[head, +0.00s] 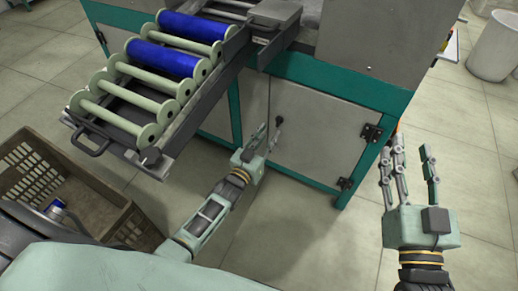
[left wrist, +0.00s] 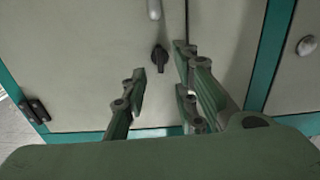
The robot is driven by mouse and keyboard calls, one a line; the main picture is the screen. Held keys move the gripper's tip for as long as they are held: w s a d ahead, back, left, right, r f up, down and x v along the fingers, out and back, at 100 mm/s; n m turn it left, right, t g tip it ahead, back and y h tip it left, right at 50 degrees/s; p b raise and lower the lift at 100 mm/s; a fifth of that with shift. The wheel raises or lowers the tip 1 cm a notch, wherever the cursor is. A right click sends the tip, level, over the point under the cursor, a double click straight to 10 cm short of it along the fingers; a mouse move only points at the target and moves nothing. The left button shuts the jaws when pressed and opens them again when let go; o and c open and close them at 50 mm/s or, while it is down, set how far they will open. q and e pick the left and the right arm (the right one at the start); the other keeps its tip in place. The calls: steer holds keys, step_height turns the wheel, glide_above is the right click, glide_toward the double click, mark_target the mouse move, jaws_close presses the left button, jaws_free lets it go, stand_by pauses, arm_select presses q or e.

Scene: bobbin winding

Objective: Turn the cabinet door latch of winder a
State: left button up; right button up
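The cabinet door (head: 315,132) is a pale grey panel in a teal frame, and it looks shut. Its small black latch (head: 279,121) sits near the door's left edge in the head view. In the left wrist view the latch (left wrist: 159,58) points roughly up and down. My left gripper (head: 262,138) is low in front of the door, just left of the latch. In the left wrist view its fingers (left wrist: 165,88) are spread and empty, with the latch just beyond the gap between them. My right gripper (head: 411,158) is open and empty, right of the cabinet.
A sloping rack (head: 172,135) of bobbins, two wound blue (head: 165,60), juts out above and left of my left gripper. A brown crate (head: 105,205) stands on the floor at the left. Door hinges (head: 371,132) are on the right.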

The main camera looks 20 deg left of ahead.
arm_select(q)
steer(key=s, duration=0.6)
steer(key=shift+a, duration=0.35)
